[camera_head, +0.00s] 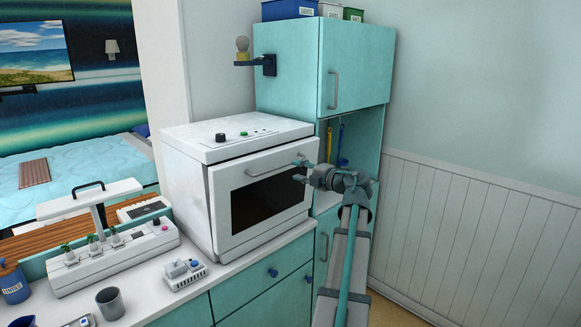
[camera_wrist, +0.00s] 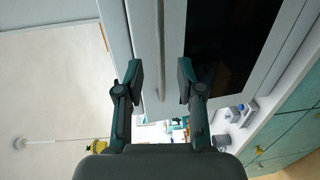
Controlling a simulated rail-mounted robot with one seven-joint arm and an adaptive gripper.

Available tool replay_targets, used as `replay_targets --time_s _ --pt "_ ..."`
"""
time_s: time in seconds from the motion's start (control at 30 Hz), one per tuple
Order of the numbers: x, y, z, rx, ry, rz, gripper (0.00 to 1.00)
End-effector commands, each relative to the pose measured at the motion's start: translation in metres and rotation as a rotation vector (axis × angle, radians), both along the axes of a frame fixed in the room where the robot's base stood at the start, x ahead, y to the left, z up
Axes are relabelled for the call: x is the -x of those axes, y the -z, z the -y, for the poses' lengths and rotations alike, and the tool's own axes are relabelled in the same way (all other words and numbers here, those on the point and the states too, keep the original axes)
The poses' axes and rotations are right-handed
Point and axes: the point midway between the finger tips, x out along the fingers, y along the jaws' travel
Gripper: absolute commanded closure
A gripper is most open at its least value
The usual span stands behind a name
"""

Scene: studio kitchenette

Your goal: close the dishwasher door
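The dishwasher (camera_head: 185,180) is a white box on the counter. Its white door (camera_head: 225,215) has a dark window and a bar handle (camera_head: 265,173) near the top edge. The door stands nearly upright; I cannot tell whether a small gap is left. My gripper (camera_head: 302,171) is at the right end of the handle in the head view. In the wrist view, my gripper (camera_wrist: 160,82) is open, its two dark fingers apart on either side of the pale handle bar (camera_wrist: 162,45). Contact with the bar cannot be told.
A teal cabinet (camera_head: 355,70) stands right of the dishwasher, with hooks and hanging utensils in its niche. On the counter (camera_head: 235,272) are a planter with small plants (camera_head: 115,258), a grey cup (camera_head: 110,302) and a small grey-blue device (camera_head: 185,273). Free floor lies to the right.

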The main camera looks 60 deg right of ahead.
Motion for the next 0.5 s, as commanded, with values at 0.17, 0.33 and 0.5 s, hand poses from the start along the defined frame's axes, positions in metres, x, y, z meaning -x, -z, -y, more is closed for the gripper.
replay_targets --time_s 0.17,0.33,0.5 --pt "-0.032 0.001 0.007 0.000 -0.002 0.000 0.62" --pt "-0.059 0.004 0.012 0.000 -0.001 0.001 0.62" --pt "-0.077 0.006 0.016 -0.001 0.001 0.001 0.62"
